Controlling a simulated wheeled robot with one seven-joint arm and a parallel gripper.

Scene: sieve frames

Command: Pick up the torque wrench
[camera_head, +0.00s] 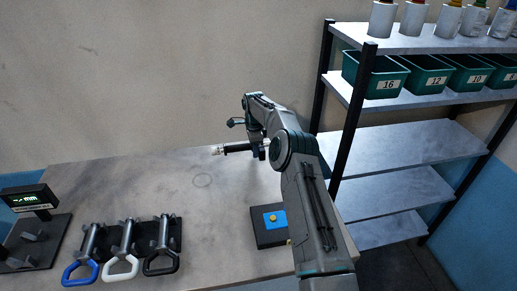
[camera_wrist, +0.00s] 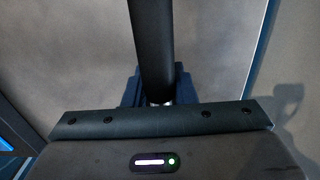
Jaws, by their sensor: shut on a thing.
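The torque wrench (camera_head: 236,147) is a dark bar with a bright metal end pointing left, seen near the table's back edge in the head view. My gripper (camera_head: 257,153) is shut on it near its right part; my arm hides the rest. The wrench appears raised above the table, roughly level. In the wrist view the wrench (camera_wrist: 151,40) is a dark bar running up from between the blue fingers of my gripper (camera_wrist: 155,88). Its lower end there is hidden behind my gripper body.
On the table (camera_head: 190,225) stand a rack (camera_head: 160,235) of tools with blue, white and black loop handles, a gauge with display (camera_head: 28,199), and a black block with blue pad (camera_head: 272,217). A shelf unit (camera_head: 395,185) with green bins stands right. The table's middle is clear.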

